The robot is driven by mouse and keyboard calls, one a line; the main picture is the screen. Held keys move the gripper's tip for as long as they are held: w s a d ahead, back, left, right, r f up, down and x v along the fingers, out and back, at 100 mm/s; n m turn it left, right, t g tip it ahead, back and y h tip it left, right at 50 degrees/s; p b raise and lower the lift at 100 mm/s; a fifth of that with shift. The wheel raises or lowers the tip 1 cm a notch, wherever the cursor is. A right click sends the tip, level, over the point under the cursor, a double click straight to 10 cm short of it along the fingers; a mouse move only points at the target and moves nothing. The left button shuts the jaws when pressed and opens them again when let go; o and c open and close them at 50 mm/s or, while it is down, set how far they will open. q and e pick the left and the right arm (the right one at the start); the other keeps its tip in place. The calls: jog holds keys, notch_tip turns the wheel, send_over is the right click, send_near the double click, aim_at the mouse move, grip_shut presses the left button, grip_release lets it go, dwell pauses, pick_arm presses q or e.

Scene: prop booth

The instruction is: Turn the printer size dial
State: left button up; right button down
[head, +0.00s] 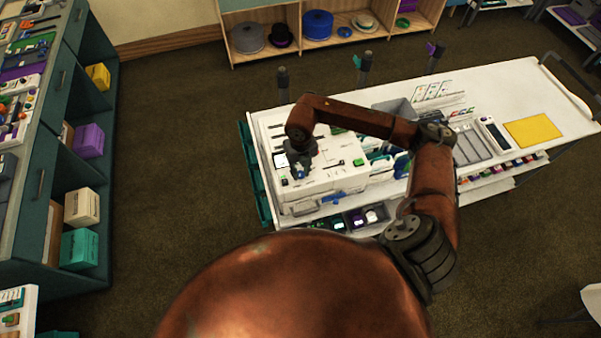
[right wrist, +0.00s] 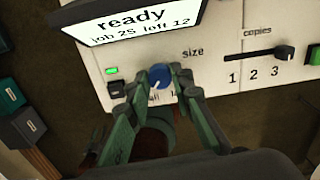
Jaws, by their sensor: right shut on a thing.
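The printer (head: 345,178) is a white machine at the left end of the white cart. In the right wrist view its panel (right wrist: 205,70) carries the word "size" above a blue round dial (right wrist: 159,76) with a white pointer mark. The pointer appears to aim down and slightly left; the labels under it are partly hidden by the fingers. My right gripper (right wrist: 158,84) is shut on the dial, one green-grey finger on each side. In the head view my right gripper (head: 300,163) is small over the printer's left part. My left gripper is not in view.
The printer's screen (right wrist: 130,18) reads "ready". A copies slider (right wrist: 283,53) sits near 3, with a green button (right wrist: 314,55) beside it. A black switch (right wrist: 116,88) and a lit green lamp (right wrist: 112,71) are left of the dial. A yellow sheet (head: 534,131) lies on the cart.

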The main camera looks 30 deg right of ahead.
aim_at(300, 173)
jog(key=shift+m, duration=0.6)
jog(key=c, duration=1.7)
grip_release()
notch_tip(300, 173, up, 12)
jog(key=shift+r, duration=0.1)
